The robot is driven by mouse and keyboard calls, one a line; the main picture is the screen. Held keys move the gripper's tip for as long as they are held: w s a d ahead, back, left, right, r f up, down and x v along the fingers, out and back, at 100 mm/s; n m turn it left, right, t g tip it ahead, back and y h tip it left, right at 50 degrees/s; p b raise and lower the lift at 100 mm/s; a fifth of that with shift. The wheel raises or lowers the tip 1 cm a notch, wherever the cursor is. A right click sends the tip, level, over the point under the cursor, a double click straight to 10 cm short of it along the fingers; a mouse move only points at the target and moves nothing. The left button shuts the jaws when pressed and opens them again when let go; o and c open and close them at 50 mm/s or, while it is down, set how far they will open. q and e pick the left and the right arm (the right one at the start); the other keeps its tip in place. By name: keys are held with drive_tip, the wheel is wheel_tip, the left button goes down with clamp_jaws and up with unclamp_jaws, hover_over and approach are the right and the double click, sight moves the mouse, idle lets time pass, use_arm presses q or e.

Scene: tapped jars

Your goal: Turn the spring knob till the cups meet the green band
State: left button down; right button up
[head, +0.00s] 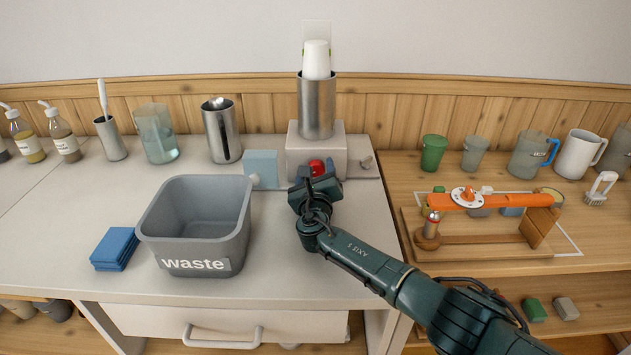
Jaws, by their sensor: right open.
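A steel tube (317,108) stands upright on a pale block-shaped base (303,135) at the back of the white counter. White cups (316,58) stick up out of the tube. A pale card (317,27) rises behind them, with a little green showing at the cups' sides; the cups hide the rest of any band. A red round part (317,166) shows at the base's front. My right gripper (317,178) is open at the base's front, close to the red part; contact cannot be told. My left gripper is out of view.
A grey waste bin (182,223) stands left of my right arm, with blue cloths (114,248) beside it. A light-blue block (261,170) is left of the base. An orange lever device (490,200) stands on the wooden counter at right.

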drive_tip(key=shift+s, duration=0.35)
drive_tip(key=s+p, duration=0.3)
drive_tip(key=s, duration=0.8)
drive_tip(key=shift+s, duration=0.6)
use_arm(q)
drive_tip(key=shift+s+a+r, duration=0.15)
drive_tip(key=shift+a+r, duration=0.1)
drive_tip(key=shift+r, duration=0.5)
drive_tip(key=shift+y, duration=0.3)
use_arm(e)
drive_tip(key=shift+s+f, duration=0.1)
